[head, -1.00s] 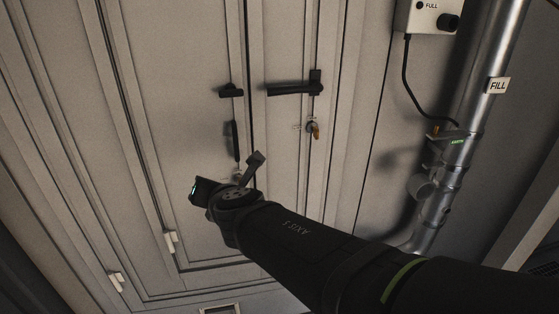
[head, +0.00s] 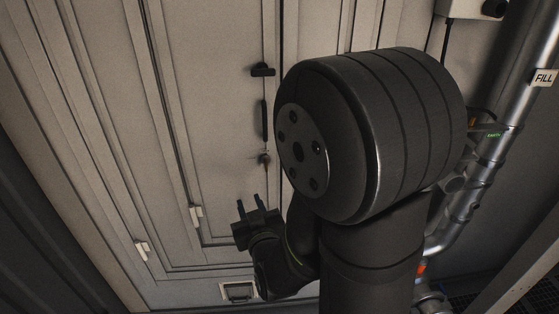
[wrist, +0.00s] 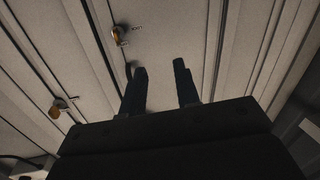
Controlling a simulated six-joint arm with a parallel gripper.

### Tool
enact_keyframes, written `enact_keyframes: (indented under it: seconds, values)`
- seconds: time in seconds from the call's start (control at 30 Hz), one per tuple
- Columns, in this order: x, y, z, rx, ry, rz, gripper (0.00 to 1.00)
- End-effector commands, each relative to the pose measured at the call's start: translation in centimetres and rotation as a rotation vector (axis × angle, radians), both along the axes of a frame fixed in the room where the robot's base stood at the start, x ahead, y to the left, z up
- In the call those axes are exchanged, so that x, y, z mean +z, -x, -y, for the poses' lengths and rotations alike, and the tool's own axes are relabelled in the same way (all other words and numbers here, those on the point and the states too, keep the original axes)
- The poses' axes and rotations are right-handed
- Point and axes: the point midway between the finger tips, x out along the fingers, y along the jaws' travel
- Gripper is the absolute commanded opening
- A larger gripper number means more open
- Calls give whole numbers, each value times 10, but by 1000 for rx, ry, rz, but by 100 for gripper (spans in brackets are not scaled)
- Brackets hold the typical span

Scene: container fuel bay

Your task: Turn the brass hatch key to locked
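My gripper (head: 249,203) is open and empty in the head view, low in front of the pale door, fingers pointing up. In the wrist view its two dark fingers (wrist: 160,75) stand apart with bare panel between them. Two small brass-coloured pieces show there: one (wrist: 117,36) at upper left, beyond the left fingertip, and one (wrist: 57,108) further left and lower. Which is the hatch key, and how it is turned, I cannot tell. Neither touches the fingers. In the head view my arm hides the door's right part. A small dark lock (head: 264,159) sits above the gripper.
A dark latch (head: 262,70) and an upright dark handle (head: 264,120) are on the door above the lock. White clips (head: 195,215) sit at lower left. A metal pipe (head: 520,110) with a FILL tag (head: 544,77) runs along the right. The door's left is clear.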

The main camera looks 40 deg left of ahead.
Motion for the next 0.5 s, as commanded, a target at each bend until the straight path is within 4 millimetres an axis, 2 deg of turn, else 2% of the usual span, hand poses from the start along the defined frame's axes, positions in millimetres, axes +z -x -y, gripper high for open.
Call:
enact_keyframes:
  seconds: [0.1, 0.23, 0.37, 0.5]
  values:
    - [-7, -19, 21, -130, -68, -52, 29]
    - [-9, -29, 35, -208, -109, -74, 29]
    - [-9, -36, 34, -229, -122, -77, 29]
    - [-9, -51, 20, -229, -123, -77, 29]
